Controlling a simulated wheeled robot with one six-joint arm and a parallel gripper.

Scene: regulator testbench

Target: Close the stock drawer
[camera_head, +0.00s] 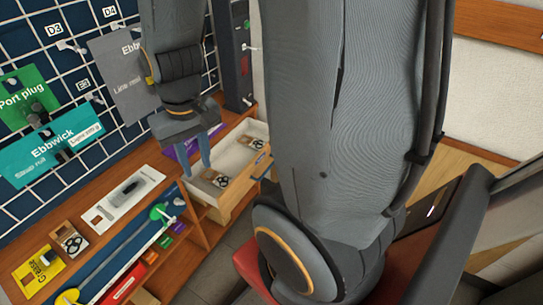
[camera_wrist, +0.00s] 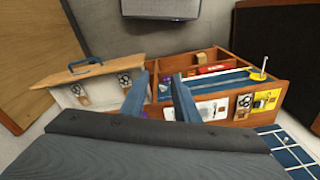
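The stock drawer (camera_head: 236,157) is pulled out from the bench in the head view, with a pale inside and a wooden front. It also shows at the left in the wrist view (camera_wrist: 98,90). Its blue-grey handle (camera_wrist: 86,66) is on the outer side of the front panel; the handle also shows in the head view (camera_head: 266,166), partly beside my arm. Small cards with dark rings (camera_head: 215,178) lie in the drawer. My gripper (camera_head: 197,161) points down near the drawer's bench-side end, away from the handle. Its two fingers (camera_wrist: 160,98) are apart with nothing held between them.
The wooden bench (camera_head: 112,238) holds a white card (camera_head: 122,198), a yellow Grease card (camera_head: 38,272) and a blue strip. A gridded blue wall panel (camera_head: 60,60) with hanging signs stands behind. Floor shows beyond the drawer front. My arm hides much of the head view's middle.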

